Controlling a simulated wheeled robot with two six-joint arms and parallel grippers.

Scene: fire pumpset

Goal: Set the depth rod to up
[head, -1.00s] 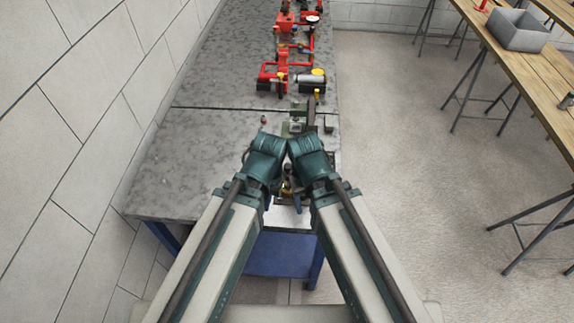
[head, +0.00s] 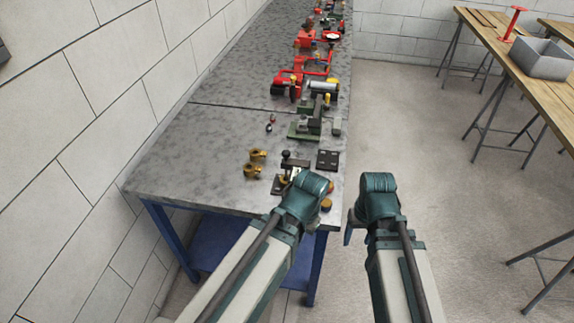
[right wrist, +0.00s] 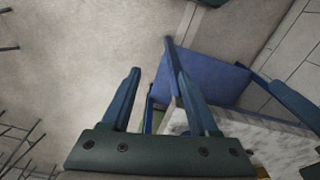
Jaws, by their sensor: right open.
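I cannot single out the depth rod for certain. A small dark fixture with a black knob (head: 286,156) stands near the front of the grey bench in the head view, partly hidden by my left arm. My right gripper (right wrist: 152,58) is open and empty in the right wrist view, with floor and the blue lower shelf beyond its fingers. In the head view my right gripper (head: 348,232) is mostly hidden by its wrist, off the bench's right edge. My left wrist covers the bench's front right corner, and its jaws are hidden.
The grey bench (head: 190,160) runs along the left wall. Brass fittings (head: 254,163), a dark plate (head: 327,160) and a green machine (head: 308,126) lie on it, with red pump parts (head: 287,78) farther back. The floor to the right is clear, up to a wooden table (head: 500,50).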

